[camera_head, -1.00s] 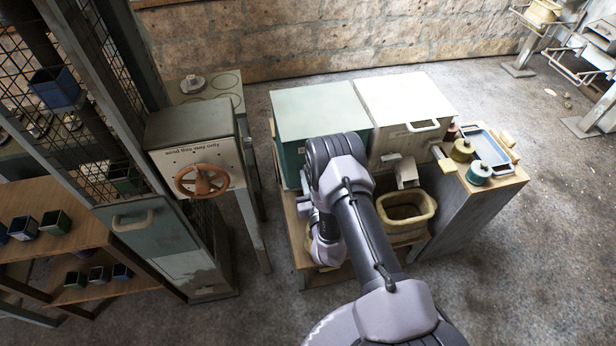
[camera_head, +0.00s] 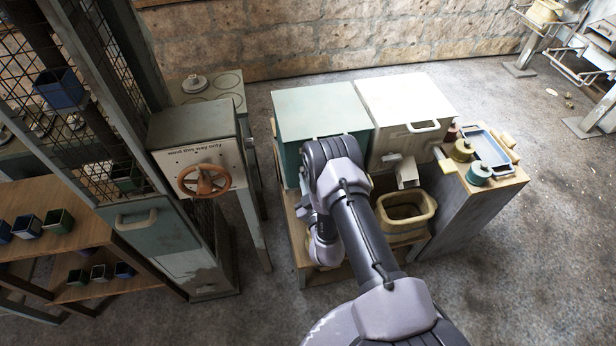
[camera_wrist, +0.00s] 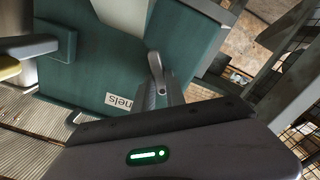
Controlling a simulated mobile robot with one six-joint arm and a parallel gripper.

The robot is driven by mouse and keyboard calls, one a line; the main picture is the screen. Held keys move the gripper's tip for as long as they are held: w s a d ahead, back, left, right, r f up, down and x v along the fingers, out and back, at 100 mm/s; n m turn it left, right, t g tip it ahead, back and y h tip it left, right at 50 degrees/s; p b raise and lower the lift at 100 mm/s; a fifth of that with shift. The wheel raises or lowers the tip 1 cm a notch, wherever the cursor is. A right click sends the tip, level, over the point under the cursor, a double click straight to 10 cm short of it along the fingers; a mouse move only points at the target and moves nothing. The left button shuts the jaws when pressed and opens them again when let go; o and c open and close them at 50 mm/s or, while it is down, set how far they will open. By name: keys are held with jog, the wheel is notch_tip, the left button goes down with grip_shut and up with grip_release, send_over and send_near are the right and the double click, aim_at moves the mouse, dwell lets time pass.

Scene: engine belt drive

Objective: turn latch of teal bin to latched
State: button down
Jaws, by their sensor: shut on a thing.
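The teal bin (camera_head: 318,108) stands on a wooden stand beside a white bin, its pale lid uppermost and my arm across its front. In the wrist view its teal face (camera_wrist: 110,65) fills the upper left, with a small white label. The latch (camera_wrist: 155,62) is a short grey lever near the middle of the wrist view, slanting slightly against the teal face. My gripper (camera_wrist: 158,94) is shut on the latch, its fingers partly hidden by its own dark body. In the head view my arm hides the gripper and latch. I cannot tell whether the latch is fully turned.
The white bin (camera_head: 405,108) is close on the right, with a tan tub (camera_head: 405,213) below it. A cabinet with a brown handwheel (camera_head: 203,181) stands left. A grey bar with a yellow end (camera_wrist: 9,67) juts near the wrist view's left edge.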

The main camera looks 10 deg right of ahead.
jog(key=n, duration=0.6)
jog(key=n+p, duration=0.1)
jog(key=n, duration=0.3)
jog(key=shift+w+a+f, duration=0.15)
jog(key=shift+a+f, duration=0.05)
jog(key=shift+a, duration=0.05)
jog(key=shift+n, duration=0.3)
jog(key=c, duration=1.4)
grip_release()
jog(key=shift+f, duration=0.1)
jog(key=shift+f, duration=0.1)
